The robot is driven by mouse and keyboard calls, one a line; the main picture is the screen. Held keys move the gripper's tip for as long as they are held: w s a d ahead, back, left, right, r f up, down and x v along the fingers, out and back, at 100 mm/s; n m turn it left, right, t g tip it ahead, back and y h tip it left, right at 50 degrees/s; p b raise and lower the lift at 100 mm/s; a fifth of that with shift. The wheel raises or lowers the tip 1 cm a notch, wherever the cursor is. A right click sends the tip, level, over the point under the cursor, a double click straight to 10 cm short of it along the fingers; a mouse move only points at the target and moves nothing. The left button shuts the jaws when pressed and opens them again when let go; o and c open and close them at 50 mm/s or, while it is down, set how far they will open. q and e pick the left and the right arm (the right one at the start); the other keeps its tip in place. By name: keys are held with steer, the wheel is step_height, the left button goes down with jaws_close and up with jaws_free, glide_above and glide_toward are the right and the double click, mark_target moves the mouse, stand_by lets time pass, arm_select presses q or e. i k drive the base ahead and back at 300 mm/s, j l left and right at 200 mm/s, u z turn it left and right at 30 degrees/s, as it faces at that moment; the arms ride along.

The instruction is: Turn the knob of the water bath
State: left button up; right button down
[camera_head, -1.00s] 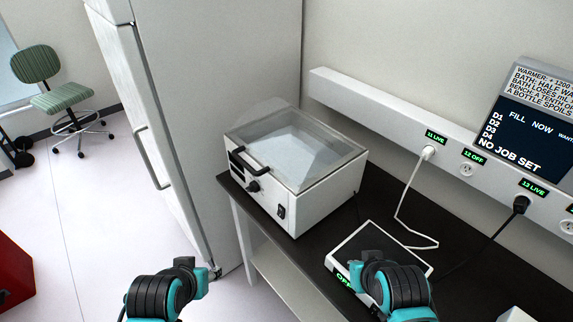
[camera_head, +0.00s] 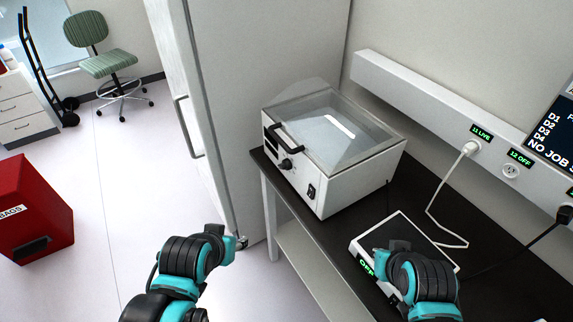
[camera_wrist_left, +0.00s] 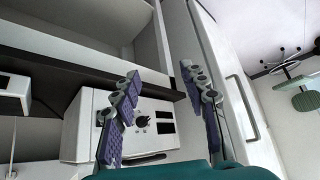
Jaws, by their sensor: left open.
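The water bath (camera_head: 357,183), a white box with a clear lid, stands on the black bench in the head view. Its small black knob (camera_head: 286,164) is on the front panel, below the lid handle (camera_head: 285,137) and left of a black switch (camera_head: 311,192). In the left wrist view the knob (camera_wrist_left: 142,121) shows between the fingers of my left gripper (camera_wrist_left: 158,80), which is open and empty and apart from the bath. In the head view my left arm (camera_head: 190,262) is in front of the bench. My right arm (camera_head: 415,275) is over the flat device; its gripper fingers cannot be made out.
A flat device (camera_head: 447,262) with a green OFF display lies on the bench (camera_head: 498,285). A white cable (camera_head: 437,207) runs to the wall socket rail (camera_head: 425,105). A tall white cabinet (camera_head: 255,60) stands left of the bath. A red bin (camera_head: 35,205) is at the left.

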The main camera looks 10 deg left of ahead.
mark_target(285, 164)
steer(key=k+l+z, duration=0.2)
steer(key=k, duration=0.2)
steer(key=k+l+z, duration=0.2)
steer(key=k, duration=0.25)
steer(key=j+z, duration=0.1)
steer(key=z, duration=2.25)
steer(key=u, duration=0.45)
steer(key=k+j+u, duration=0.1)
steer(key=u, duration=0.8)
steer(key=k+j+u, duration=0.1)
steer(key=u, duration=0.35)
steer(key=j+u, duration=0.15)
steer(key=u, duration=0.35)
